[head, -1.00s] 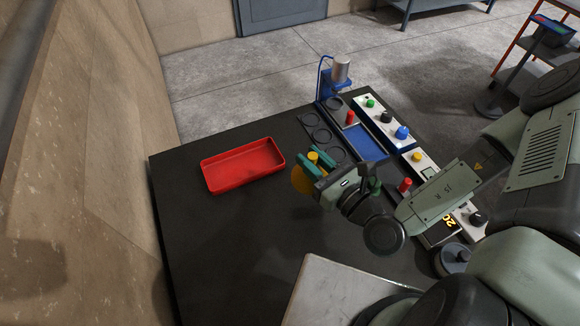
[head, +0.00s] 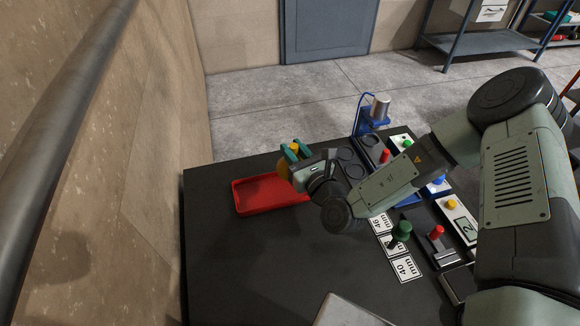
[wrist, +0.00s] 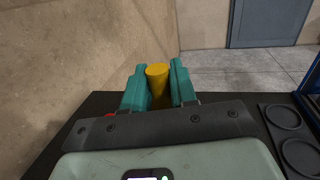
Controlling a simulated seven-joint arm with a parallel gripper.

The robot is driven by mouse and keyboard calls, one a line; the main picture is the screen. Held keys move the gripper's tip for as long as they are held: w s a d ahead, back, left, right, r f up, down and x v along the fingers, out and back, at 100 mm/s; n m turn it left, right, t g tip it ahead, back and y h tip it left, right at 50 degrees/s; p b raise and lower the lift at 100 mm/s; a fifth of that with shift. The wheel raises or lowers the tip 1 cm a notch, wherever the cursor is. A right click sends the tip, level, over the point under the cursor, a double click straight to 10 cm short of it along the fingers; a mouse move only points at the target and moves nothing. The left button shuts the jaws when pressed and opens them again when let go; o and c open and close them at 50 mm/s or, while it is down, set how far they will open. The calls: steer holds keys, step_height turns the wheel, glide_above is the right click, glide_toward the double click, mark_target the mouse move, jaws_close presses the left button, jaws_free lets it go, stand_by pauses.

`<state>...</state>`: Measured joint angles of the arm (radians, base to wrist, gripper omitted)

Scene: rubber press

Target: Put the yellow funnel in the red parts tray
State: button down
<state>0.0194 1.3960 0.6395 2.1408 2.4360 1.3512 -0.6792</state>
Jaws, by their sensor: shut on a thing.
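The yellow funnel (wrist: 157,74) is held between the teal fingers of my gripper (wrist: 157,90) in the wrist view. In the head view my gripper (head: 291,152) is at the right end of the red parts tray (head: 262,196), with the yellow funnel (head: 283,168) partly hidden beside the fingers. The gripper is shut on the funnel and appears to be above the table, over or just behind the tray's right part. The gripper and wrist hide the tray's right end. The visible part of the tray is empty. In the wrist view only a sliver of red shows beside the gripper.
The dark table is clear in front of the tray. A wall rises at the left.

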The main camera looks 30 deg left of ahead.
steer(key=shift+f, duration=2.25)
steer(key=shift+f, duration=0.65)
steer(key=c, duration=0.9)
jaws_free()
steer(key=shift+r, duration=0.15)
